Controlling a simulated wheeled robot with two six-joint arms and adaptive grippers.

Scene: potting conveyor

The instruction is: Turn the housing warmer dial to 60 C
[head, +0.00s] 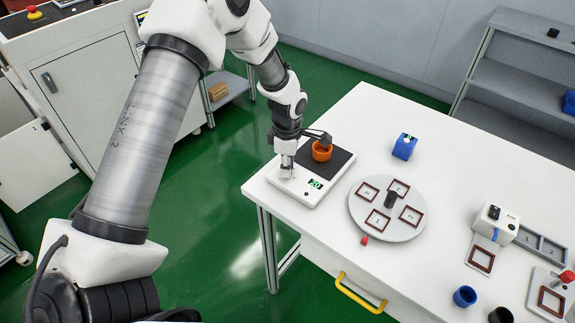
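The housing warmer (304,193) is a white unit with a dark top plate, at the left end of the white table. Its small green display (316,183) is lit, but the digits are too small to read surely. An orange ring-shaped housing (321,151) sits on the dark plate. My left gripper (287,174) points down over the warmer's front left part, left of the display. The dial is not visible and may be hidden at the fingertips. Whether the fingers are closed on it cannot be told. My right gripper is out of view.
A round grey turntable (361,222) with several brown frames stands right of the warmer. A blue block (404,147) lies behind it and a small red piece (364,240) in front. A white device (495,223) and blue cup (464,296) are farther right.

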